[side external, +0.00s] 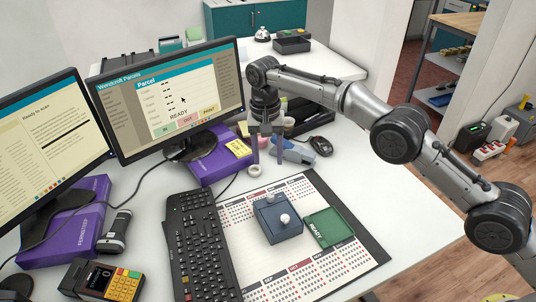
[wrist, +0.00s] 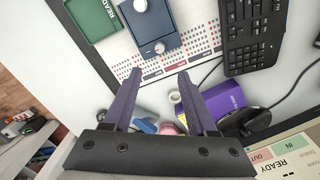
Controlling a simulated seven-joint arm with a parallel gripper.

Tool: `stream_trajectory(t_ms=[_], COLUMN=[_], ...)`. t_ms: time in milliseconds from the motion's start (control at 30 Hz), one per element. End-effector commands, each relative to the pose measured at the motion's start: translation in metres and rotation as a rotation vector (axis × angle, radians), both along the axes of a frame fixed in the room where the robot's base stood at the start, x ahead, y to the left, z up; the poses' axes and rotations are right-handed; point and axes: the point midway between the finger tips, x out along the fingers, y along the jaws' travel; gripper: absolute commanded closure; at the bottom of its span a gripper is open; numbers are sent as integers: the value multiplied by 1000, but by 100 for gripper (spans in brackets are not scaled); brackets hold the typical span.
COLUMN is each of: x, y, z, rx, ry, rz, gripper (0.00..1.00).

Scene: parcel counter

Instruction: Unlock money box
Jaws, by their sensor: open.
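The money box (side external: 276,228) is a small dark blue-grey box on the calendar desk mat (side external: 318,271). It has a pale round knob on its top and another small round fitting nearer its far edge. In the wrist view the box (wrist: 164,27) is at the top, with the small fitting near its lower edge. A green tray (side external: 335,225) marked READY lies beside it on the right. My gripper (side external: 267,158) is open and empty, beyond the box from the side camera. In the wrist view its fingers (wrist: 159,73) are apart, below the box.
A black keyboard (side external: 197,246) lies left of the box. Two monitors (side external: 178,95), purple boxes (side external: 215,163), a white tape roll (side external: 254,169), a blue item (side external: 297,154) and a mouse (side external: 320,145) stand behind. The counter right of the mat is clear.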

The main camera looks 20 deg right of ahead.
Motion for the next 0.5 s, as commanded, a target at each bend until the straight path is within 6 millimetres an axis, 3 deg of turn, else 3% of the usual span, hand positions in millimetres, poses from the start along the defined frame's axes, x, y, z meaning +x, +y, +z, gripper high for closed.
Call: stream_trajectory(t_ms=[167, 500], x=[2, -4], y=[1, -4], z=[-3, -9], rx=[7, 58], ry=[-13, -53], rz=[-69, -457], gripper=[43, 43])
